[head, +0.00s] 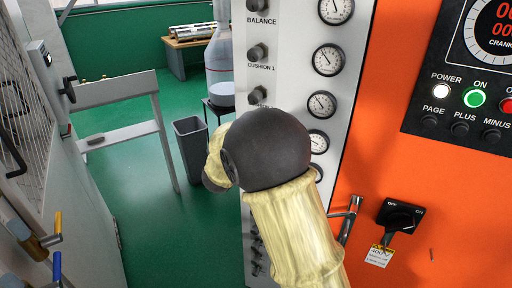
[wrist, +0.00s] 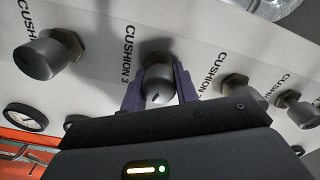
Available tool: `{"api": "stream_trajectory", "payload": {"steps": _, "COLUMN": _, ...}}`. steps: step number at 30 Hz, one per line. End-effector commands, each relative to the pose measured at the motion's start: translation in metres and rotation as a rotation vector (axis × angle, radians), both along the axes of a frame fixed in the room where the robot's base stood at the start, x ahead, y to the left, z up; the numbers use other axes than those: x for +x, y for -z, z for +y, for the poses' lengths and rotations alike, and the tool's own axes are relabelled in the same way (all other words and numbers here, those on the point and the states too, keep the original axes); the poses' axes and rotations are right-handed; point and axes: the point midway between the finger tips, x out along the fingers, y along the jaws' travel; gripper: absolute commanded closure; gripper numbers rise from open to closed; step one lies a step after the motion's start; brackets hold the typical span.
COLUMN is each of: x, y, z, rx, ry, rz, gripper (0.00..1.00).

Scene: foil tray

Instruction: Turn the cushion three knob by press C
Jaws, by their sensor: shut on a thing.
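The cushion three knob (wrist: 158,80) is a dark grey round knob on the pale panel, with the label "CUSHION 3" to its left in the wrist view. My gripper (wrist: 160,88) has its two purple fingers on either side of this knob and is shut on it. In the head view my arm's dark round joint and pale sleeve cover this part of the panel, so the knob and gripper are hidden there. I cannot tell how far the knob is turned.
The cushion 1 knob (head: 257,52) and balance knob (head: 258,5) are higher on the panel. Another knob (wrist: 45,55) sits left of my gripper in the wrist view. Gauges (head: 328,60) line the panel beside an orange cabinet (head: 375,140) with a black switch (head: 400,216).

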Motion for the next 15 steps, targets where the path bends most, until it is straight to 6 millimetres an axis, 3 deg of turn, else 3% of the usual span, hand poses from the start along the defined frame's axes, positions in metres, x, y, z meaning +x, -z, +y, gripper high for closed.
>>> {"api": "stream_trajectory", "payload": {"steps": 1, "x": -0.0003, "y": 0.0088, "z": -0.0001, "rx": 0.034, "ry": 0.000, "rz": -0.020, "gripper": 0.93}}
{"api": "stream_trajectory", "payload": {"steps": 15, "x": -0.0005, "y": 0.0088, "z": -0.0005, "rx": 0.321, "ry": 0.001, "rz": -0.187, "gripper": 0.93}}
